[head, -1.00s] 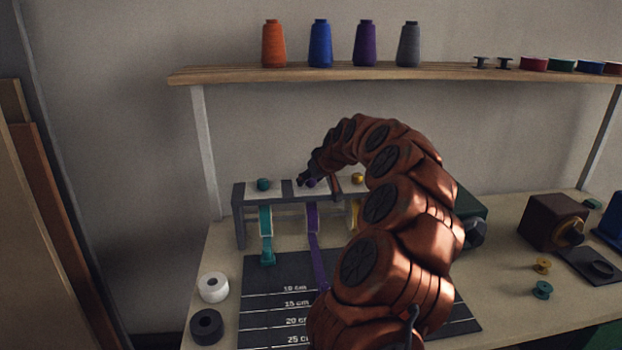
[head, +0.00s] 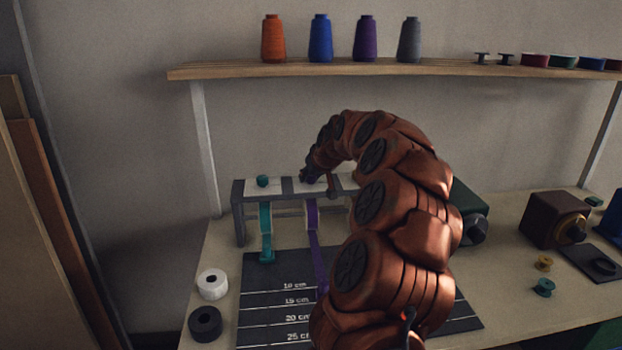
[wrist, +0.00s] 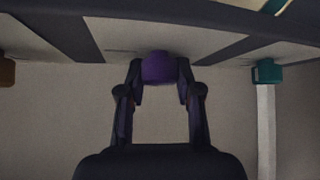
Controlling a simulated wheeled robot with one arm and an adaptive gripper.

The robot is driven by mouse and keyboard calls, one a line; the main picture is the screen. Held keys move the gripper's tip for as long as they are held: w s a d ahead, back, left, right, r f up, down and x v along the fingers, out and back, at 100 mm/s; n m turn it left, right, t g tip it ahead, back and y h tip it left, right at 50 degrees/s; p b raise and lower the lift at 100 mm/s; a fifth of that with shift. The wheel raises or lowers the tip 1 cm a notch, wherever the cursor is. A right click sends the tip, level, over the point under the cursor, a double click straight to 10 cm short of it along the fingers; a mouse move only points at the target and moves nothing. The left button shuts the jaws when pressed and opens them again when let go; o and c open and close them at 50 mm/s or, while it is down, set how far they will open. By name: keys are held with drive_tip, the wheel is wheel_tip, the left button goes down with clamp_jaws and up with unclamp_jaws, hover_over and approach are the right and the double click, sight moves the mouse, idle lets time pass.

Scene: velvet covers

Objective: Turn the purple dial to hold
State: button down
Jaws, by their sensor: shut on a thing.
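The purple dial (wrist: 159,68) sits on a pale panel of the grey rack and lies between my gripper's fingertips (wrist: 160,80) in the wrist view. My gripper is shut on it, a finger on each side. In the head view my gripper (head: 314,180) is at the rack's top, and my arm and gripper mostly hide the dial. The purple ribbon (head: 314,250) hangs from the rack below it and runs onto the dark mat. Any marking for hold is too small or hidden to read.
The teal dial (head: 262,181) is left of my gripper, with a teal ribbon (head: 265,230) below. The dark measuring mat (head: 262,285) lies in front of the rack (head: 240,215). White (head: 212,284) and black (head: 205,322) rolls stand at left. A shelf (head: 230,72) with thread cones hangs above.

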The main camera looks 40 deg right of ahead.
drive_tip(key=m+h+b, duration=0.1)
drive_tip(key=b, duration=0.1)
drive_tip(key=m+g+h+b, duration=0.1)
drive_tip(key=m, duration=0.1)
drive_tip(key=shift+f+b, duration=0.3)
drive_tip(key=shift+b, duration=0.05)
drive_tip(key=m+g+h+b, duration=0.1)
drive_tip(key=m+b, duration=0.1)
drive_tip(key=m+g+h+b, duration=0.1)
drive_tip(key=m+b, duration=0.1)
drive_tip(key=b, duration=0.1)
drive_tip(key=shift+m+g+h+b, duration=0.3)
drive_tip(key=shift+g, duration=0.1)
drive_tip(key=m+g+h+b, duration=0.1)
drive_tip(key=m+g+b, duration=0.1)
drive_tip(key=m, duration=0.1)
drive_tip(key=shift+w+r, duration=0.1)
drive_tip(key=shift+r, duration=0.05)
drive_tip(key=shift+r+m+g, duration=0.1)
drive_tip(key=shift+m+g, duration=0.3)
drive_tip(key=shift+m, duration=0.2)
drive_tip(key=shift+r+m+g, duration=0.1)
drive_tip(key=shift+m+g, duration=0.6)
drive_tip(key=shift+m, duration=0.1)
drive_tip(key=shift+m+g+p, duration=0.9)
drive_tip(key=shift+m+p, duration=0.2)
drive_tip(key=shift+p, duration=0.1)
drive_tip(key=shift+m+g+p, duration=0.5)
drive_tip(key=shift+m+p, duration=0.2)
